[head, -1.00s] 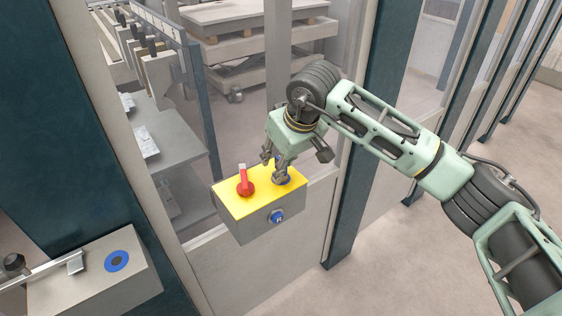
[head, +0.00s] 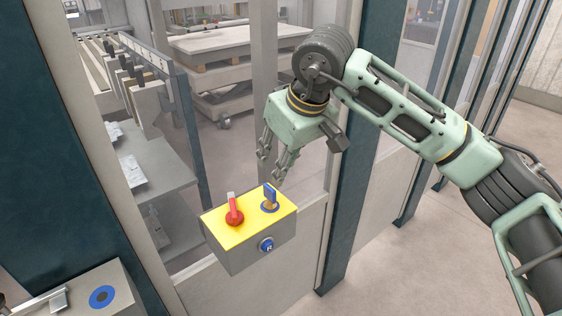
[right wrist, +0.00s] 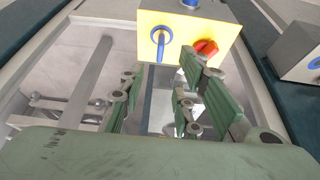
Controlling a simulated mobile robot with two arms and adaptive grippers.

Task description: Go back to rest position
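My right gripper (head: 272,160) hangs above and behind the yellow-topped control box (head: 240,242), apart from it. It is open and empty; in the right wrist view its fingers (right wrist: 155,105) stand apart with nothing between them. The box carries a red rotary switch (head: 234,212), a blue key-like switch (head: 270,197) and a blue round button (head: 266,245) on its front. The box also shows in the right wrist view (right wrist: 182,36), with the blue switch (right wrist: 161,45) and red switch (right wrist: 205,48). My left gripper is not in view.
A grey box with a blue ring (head: 102,297) is at the lower left. Dark blue posts (head: 345,150) and clear panels of the machine enclosure stand around the control box. A pallet table (head: 240,40) is behind the panels. Open floor (head: 460,240) lies to the right.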

